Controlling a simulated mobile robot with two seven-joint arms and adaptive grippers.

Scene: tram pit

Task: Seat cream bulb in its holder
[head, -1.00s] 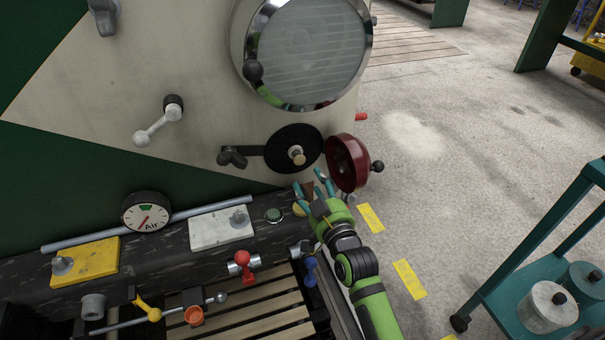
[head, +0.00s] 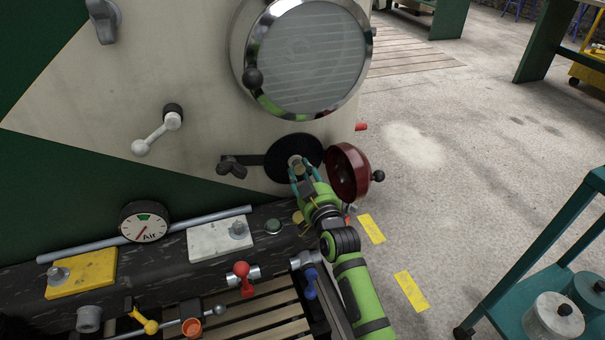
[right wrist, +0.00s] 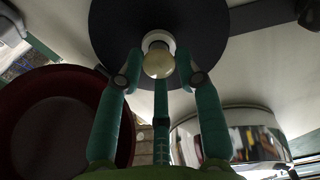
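The cream bulb (right wrist: 158,63) sits at the centre of a black disc (right wrist: 215,32), in front of the pale ring of its holder (right wrist: 157,40). How deep it sits in the holder I cannot tell. In the head view the bulb (head: 297,165) is partly hidden by my right gripper (head: 304,170). In the right wrist view, the teal fingers of my right gripper (right wrist: 158,72) are spread on both sides of the bulb, with narrow gaps showing, and a third finger is below it. My left gripper is not in view.
The dark red open lamp cover (head: 349,173) hangs close to the right of my gripper. The large chrome-rimmed headlamp (head: 305,58) is above. A dark bumper beam with a green button (head: 273,227) lies below. A teal trolley (head: 520,255) stands at the right.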

